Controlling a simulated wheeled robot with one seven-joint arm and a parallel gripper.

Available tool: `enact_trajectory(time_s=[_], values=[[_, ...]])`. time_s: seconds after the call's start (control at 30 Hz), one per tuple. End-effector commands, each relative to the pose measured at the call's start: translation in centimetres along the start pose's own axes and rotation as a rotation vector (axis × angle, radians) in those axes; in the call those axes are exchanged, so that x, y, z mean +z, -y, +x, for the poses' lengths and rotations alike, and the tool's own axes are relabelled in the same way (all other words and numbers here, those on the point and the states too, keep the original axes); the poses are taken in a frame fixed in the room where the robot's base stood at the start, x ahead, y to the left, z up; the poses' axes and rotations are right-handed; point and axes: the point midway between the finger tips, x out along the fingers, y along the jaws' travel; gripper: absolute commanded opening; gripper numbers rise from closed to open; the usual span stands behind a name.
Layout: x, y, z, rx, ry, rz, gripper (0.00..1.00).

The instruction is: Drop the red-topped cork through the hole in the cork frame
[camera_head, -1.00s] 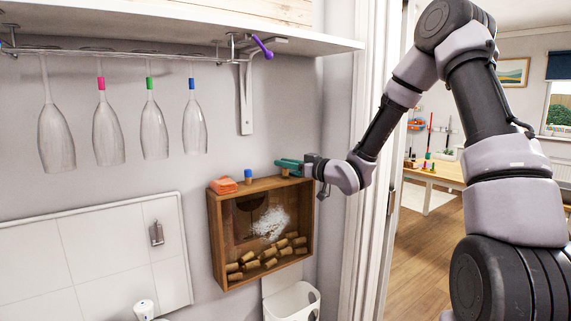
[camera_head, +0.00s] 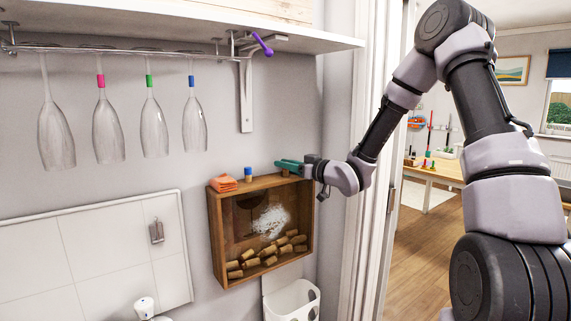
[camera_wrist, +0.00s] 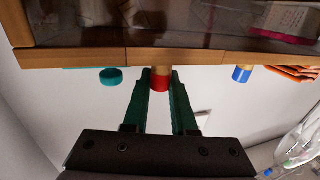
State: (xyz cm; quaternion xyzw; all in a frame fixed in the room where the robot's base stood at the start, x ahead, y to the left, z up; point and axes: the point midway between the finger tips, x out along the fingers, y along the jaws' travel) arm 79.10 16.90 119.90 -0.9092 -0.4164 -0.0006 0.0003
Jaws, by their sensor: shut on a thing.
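The cork frame (camera_head: 211,230) is a brown wooden box with a clear front, mounted on the wall with several corks inside. It also shows upside down in the wrist view (camera_wrist: 90,57). My gripper (camera_head: 285,165) has green fingers and is at the right part of the frame's top. In the wrist view my gripper (camera_wrist: 160,80) is shut on the red-topped cork (camera_wrist: 159,84), whose tan body meets the frame's top edge in the picture. I cannot tell whether it touches the frame. The hole is not clearly visible.
A blue-topped cork (camera_head: 248,174) and a folded orange cloth (camera_head: 223,183) sit on the frame's top, left of my gripper. A round green cap (camera_wrist: 111,76) shows near the fingers. Glasses (camera_head: 154,130) hang from a rack at upper left. A white bin (camera_head: 290,302) is below.

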Motion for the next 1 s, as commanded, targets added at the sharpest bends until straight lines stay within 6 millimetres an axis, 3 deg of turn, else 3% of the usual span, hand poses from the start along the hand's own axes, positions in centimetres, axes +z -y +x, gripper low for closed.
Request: enact_trajectory(time_s=[1.0], values=[[0.95, 0.0, -0.01, 0.0, 0.001, 0.0, 0.07]])
